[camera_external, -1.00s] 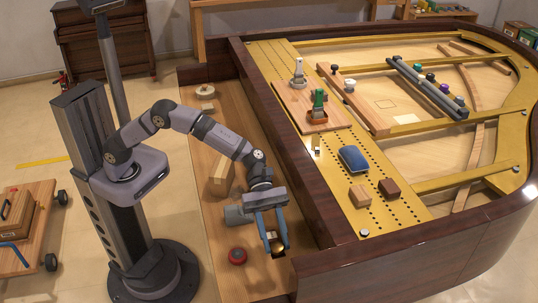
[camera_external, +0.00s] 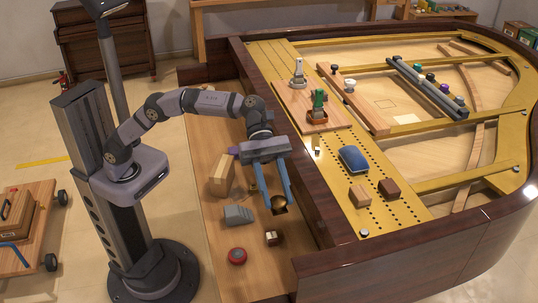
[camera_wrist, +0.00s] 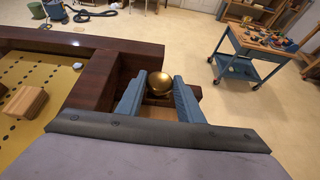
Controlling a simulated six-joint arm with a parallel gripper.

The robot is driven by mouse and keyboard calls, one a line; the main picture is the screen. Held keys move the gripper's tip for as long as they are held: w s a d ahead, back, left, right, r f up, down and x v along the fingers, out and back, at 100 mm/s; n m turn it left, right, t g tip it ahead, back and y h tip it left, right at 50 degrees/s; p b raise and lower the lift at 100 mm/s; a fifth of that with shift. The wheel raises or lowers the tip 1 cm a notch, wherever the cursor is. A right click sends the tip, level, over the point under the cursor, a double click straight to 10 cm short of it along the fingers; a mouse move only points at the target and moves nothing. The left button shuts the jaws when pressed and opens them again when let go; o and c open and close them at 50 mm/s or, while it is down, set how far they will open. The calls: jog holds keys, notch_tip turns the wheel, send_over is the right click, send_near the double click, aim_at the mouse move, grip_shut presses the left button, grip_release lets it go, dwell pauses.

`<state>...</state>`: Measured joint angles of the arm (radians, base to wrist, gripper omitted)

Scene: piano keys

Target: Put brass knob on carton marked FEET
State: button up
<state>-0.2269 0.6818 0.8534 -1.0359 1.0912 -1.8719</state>
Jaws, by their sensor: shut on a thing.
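The brass knob (camera_external: 279,205) is a round, dark-gold ball. My gripper (camera_external: 274,203) is shut on it, with its blue fingers on either side, above the wooden ledge beside the piano's inner rim. In the wrist view the knob (camera_wrist: 159,83) sits between the two fingertips (camera_wrist: 160,88). No lettering FEET can be read in either view, so I cannot tell which box is that carton. A light-brown box (camera_external: 221,176) stands on the ledge to the left of my gripper. A small box with a pale band (camera_external: 271,238) stands below the knob in the picture.
The dark piano rim (camera_external: 300,175) rises to the right. Beyond it, the gold plate (camera_external: 385,220) holds a blue cushion (camera_external: 354,159) and two small blocks. The front ledge has bare room.

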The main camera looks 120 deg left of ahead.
jog(key=shift+r, duration=1.45)
jog(key=s+a+f+p, duration=0.2)
jog(key=s+a+p, duration=0.2)
jog(key=a+p, duration=0.55)
jog(key=p, duration=1.7)
send_over(229, 161)
notch_tip(229, 161, down, 8)
jog(key=shift+m+h, duration=0.3)
jog(key=shift+f+p, duration=0.95)
jog(key=shift+f, duration=4.45)
